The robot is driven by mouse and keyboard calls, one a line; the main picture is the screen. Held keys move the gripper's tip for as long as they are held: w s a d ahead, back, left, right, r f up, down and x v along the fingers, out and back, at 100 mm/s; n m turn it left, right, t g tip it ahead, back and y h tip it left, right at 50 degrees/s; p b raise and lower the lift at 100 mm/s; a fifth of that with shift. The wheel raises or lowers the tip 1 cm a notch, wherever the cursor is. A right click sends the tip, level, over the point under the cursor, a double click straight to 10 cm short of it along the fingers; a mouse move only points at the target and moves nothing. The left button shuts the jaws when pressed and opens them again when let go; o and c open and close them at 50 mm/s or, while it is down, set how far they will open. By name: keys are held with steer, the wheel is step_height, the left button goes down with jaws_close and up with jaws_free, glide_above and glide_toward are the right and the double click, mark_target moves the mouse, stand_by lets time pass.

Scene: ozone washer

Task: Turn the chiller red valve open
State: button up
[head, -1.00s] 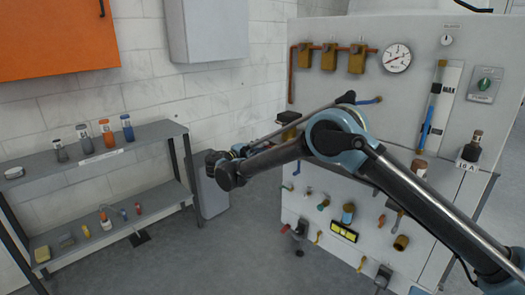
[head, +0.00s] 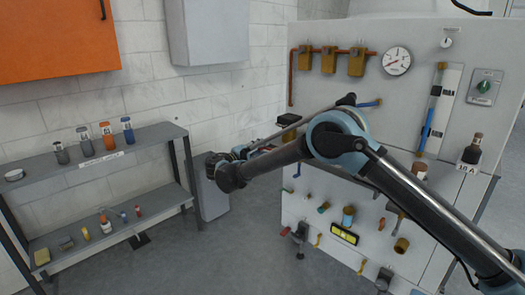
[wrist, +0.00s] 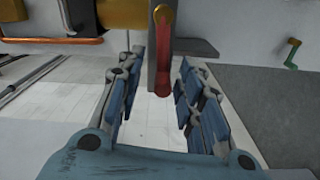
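In the wrist view a red lever handle (wrist: 163,70) hangs down from a brass-coloured valve body (wrist: 122,14). Its upper end is orange-gold. My gripper (wrist: 160,68) has its two blue fingers spread wide, one on each side of the handle as seen from the wrist. The handle shows in the gap, apart from both fingers; how deep it lies between them I cannot tell. In the head view my arm reaches left across the washer panel (head: 320,92), and my gripper and the red handle are hidden or too small to make out.
A dark bar (wrist: 190,47) runs behind the handle, and an orange pipe (wrist: 55,40) lies to its left. A green lever (wrist: 292,53) is at the right. In the head view, a shelf (head: 100,162) with bottles stands at the left.

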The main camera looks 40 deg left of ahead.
steer(key=s, duration=1.2)
steer(key=shift+a, duration=0.45)
